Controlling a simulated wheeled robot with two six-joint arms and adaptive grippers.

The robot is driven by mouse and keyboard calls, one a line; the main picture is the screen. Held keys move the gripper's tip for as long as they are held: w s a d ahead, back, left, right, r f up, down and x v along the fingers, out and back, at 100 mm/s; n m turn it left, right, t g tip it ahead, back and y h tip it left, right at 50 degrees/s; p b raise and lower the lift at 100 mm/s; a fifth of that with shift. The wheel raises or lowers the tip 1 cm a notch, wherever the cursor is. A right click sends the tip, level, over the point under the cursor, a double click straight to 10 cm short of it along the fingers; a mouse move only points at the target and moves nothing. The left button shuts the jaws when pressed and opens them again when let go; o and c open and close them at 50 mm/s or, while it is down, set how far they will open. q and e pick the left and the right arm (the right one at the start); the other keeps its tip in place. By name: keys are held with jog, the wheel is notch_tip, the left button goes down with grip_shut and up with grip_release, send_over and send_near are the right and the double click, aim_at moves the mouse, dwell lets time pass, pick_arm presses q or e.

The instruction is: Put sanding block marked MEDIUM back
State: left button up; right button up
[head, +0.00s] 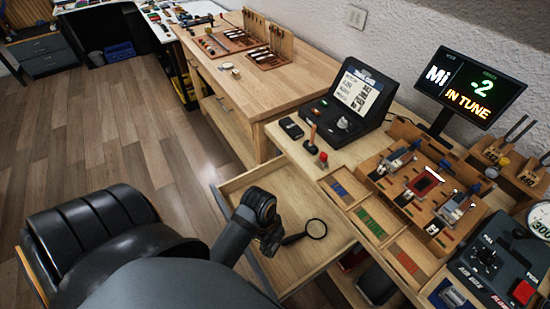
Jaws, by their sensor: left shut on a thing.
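My left gripper (271,238) reaches in over the open drawer (236,181) below the bench. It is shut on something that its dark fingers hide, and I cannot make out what. A black magnifying glass (294,238) is in the drawer area, its handle end right beside the fingers; I cannot tell whether they touch. No block with a readable MEDIUM mark shows. On the bench, a wooden tray has compartments with blue (342,188), green (370,222) and red (407,262) strips. My right gripper is out of view.
Behind the compartments stands a wooden fixture (423,183) with metal parts. A tuner screen (469,88) reads "IN TUNE". A black display box (347,104), a red-topped piece (323,158) and a control box (487,258) crowd the bench. A longer bench (270,92) extends behind.

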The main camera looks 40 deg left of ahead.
pick_arm(q)
jog(key=shift+s+f+m, duration=0.2)
jog(key=shift+s+m, duration=0.1)
jog(key=w+a+f, duration=0.2)
jog(key=w+f, duration=0.1)
jog(key=w+a+f, duration=0.2)
jog(key=w+f, duration=0.1)
jog(key=w, duration=0.1)
jog(key=w+a+f, duration=0.2)
jog(key=w, duration=0.2)
jog(key=shift+w+a+f, duration=0.15)
jog(key=shift+a+f, duration=0.1)
jog(key=shift+f, duration=0.15)
jog(key=shift+w+a+f, duration=0.2)
jog(key=shift+w+f, duration=0.15)
jog(key=shift+f, duration=1.75)
jog(key=shift+f, duration=0.15)
jog(key=o, duration=1.1)
